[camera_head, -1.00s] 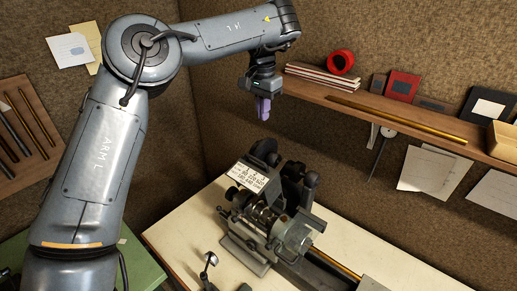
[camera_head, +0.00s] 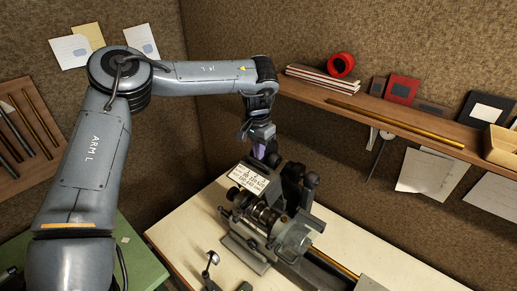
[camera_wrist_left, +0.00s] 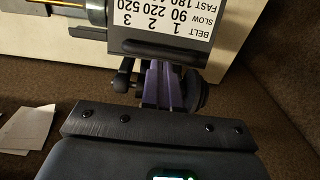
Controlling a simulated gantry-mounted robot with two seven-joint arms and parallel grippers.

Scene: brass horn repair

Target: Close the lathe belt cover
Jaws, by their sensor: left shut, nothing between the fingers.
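The belt cover (camera_head: 249,180), a dark panel with a white speed chart, sits on the lathe (camera_head: 265,225). It stands raised and tilted, with the stepped pulleys (camera_head: 262,214) exposed in front of it. My left gripper (camera_head: 263,154) hangs just behind the cover's far edge, its purple fingers shut and empty, pointing down. In the left wrist view, the fingers (camera_wrist_left: 161,78) are close to the cover's dark edge (camera_wrist_left: 160,48); I cannot tell whether they touch. The fingertips are partly hidden by the cover. My right gripper is not in view.
Dark lathe parts (camera_head: 298,183) stand right of the cover. A wooden shelf (camera_head: 400,117) with books, red tape (camera_head: 341,65) and a brass rod runs along the back wall. The pale bench top (camera_head: 190,222) is clear to the left of the lathe.

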